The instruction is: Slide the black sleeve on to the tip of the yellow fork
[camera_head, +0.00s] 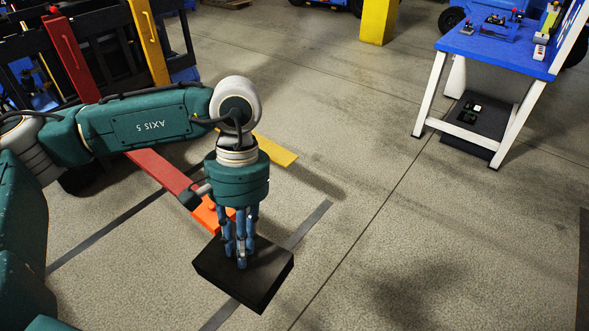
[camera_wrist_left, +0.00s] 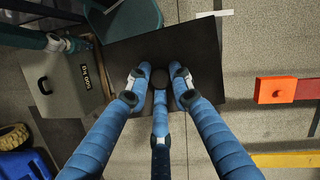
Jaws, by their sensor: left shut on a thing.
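The black sleeve (camera_head: 240,275) is a flat dark block with a round knob on top. In the left wrist view the sleeve (camera_wrist_left: 195,48) fills the upper middle. My left gripper (camera_head: 241,255) has its blue fingers shut around the knob (camera_wrist_left: 160,78). The yellow fork (camera_head: 275,149) lies behind the sleeve in the head view, partly hidden by my arm. In the left wrist view the yellow fork (camera_wrist_left: 290,160) is at the lower right, apart from the sleeve. The sleeve's opening is not visible.
A blue-topped table (camera_head: 490,48) stands at the back right. A grey case (camera_wrist_left: 63,82) shows in the left wrist view. The floor at right is clear.

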